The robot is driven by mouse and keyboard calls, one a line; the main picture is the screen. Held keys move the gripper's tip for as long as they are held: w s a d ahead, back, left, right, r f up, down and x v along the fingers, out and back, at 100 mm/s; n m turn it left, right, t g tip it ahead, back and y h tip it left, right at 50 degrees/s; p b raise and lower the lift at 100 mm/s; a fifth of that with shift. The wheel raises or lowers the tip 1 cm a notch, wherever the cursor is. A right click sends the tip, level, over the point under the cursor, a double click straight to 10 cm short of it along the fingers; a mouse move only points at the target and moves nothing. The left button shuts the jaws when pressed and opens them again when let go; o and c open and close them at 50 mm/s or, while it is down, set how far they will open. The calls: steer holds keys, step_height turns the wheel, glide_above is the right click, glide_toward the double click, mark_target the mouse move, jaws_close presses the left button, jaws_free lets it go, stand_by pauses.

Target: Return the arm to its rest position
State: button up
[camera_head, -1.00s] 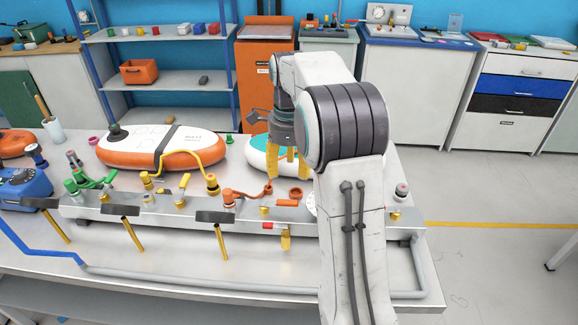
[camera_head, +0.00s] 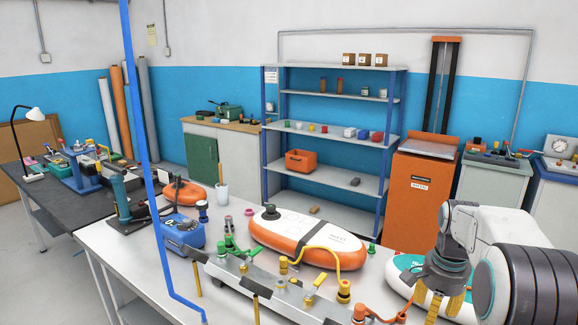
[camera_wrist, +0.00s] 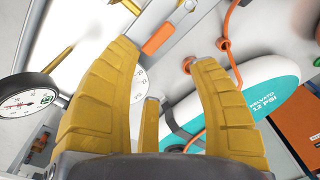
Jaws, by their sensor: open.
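My gripper (camera_head: 440,302) hangs at the lower right of the head view, its yellow fingers pointing down over the bench near the teal and white board. In the wrist view my gripper (camera_wrist: 165,85) shows its yellow fingers spread apart with nothing between them. My arm's white and dark grey links fill the lower right corner of the head view. The teal and white inflatable board (camera_head: 405,264) is partly hidden behind my gripper. It also shows in the wrist view (camera_wrist: 262,92), to the right of the fingers.
An orange and white board (camera_head: 325,243) lies on the metal bench (camera_head: 120,245). A manifold with valves and hoses (camera_head: 265,285) runs along the front. A blue pump (camera_head: 183,232) stands at left. A round gauge (camera_wrist: 28,100) is left of the fingers in the wrist view.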

steer(key=s+a+f+n+g, duration=0.1)
steer(key=s+a+f+n, duration=0.3)
steer(key=s+n, duration=0.45)
steer(key=s+a+r+n+t, duration=0.2)
steer(key=s+a+r, duration=0.1)
steer(key=s, duration=0.5)
steer(key=s+a+r+n+t, duration=0.2)
steer(key=s+a+r, duration=0.1)
steer(key=s+a, duration=0.3)
steer(key=shift+s+a+r, duration=0.25)
steer(key=shift+s+r, duration=0.05)
steer(key=shift+s, duration=0.6)
